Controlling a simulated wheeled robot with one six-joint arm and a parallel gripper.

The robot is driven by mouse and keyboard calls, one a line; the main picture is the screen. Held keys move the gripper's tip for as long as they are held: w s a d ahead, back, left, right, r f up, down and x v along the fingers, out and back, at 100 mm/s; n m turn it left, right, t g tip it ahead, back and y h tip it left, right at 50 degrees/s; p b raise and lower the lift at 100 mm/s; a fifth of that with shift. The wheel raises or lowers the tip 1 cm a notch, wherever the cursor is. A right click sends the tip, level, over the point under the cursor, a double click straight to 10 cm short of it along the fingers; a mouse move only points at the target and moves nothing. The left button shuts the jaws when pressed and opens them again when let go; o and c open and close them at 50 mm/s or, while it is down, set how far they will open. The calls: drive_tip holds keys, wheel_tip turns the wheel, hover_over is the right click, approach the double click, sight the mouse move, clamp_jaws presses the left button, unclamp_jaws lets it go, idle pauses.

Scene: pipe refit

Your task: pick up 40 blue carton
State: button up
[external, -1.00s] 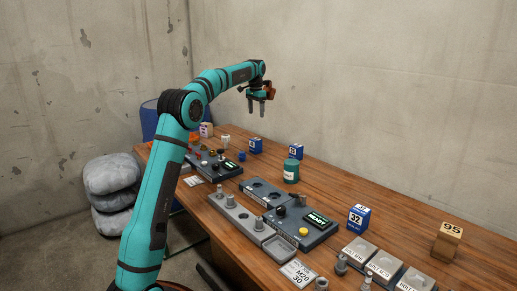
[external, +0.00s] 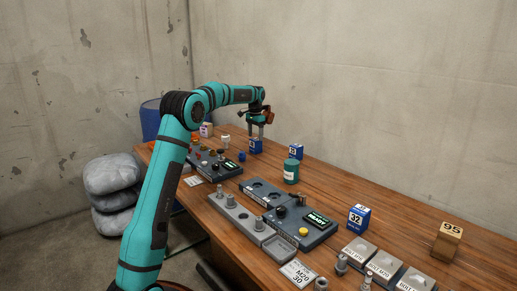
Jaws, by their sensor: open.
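My gripper (external: 256,135) is open and points down at the far part of the table. Its fingers are at the top of a small blue carton with a white label (external: 255,147); I cannot tell whether they touch it or stand around it. Its number is too small to read. A second blue carton (external: 296,152) stands to its right, its number also unclear. A third blue carton (external: 358,219), marked 32, stands nearer on the right. I cannot make out which carton is marked 40.
A green canister (external: 291,171) stands just in front of the second carton. Grey fixtures with a READY display (external: 317,220) fill the table's middle. A tan block marked 95 (external: 447,240) stands at the right. The wooden table (external: 400,215) is bare along the back wall.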

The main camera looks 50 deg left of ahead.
sight(256, 139)
drive_tip(key=shift+d+f, duration=0.2)
drive_tip(key=shift+f, duration=2.55)
drive_tip(key=shift+c, duration=0.2)
drive_tip(key=c, duration=1)
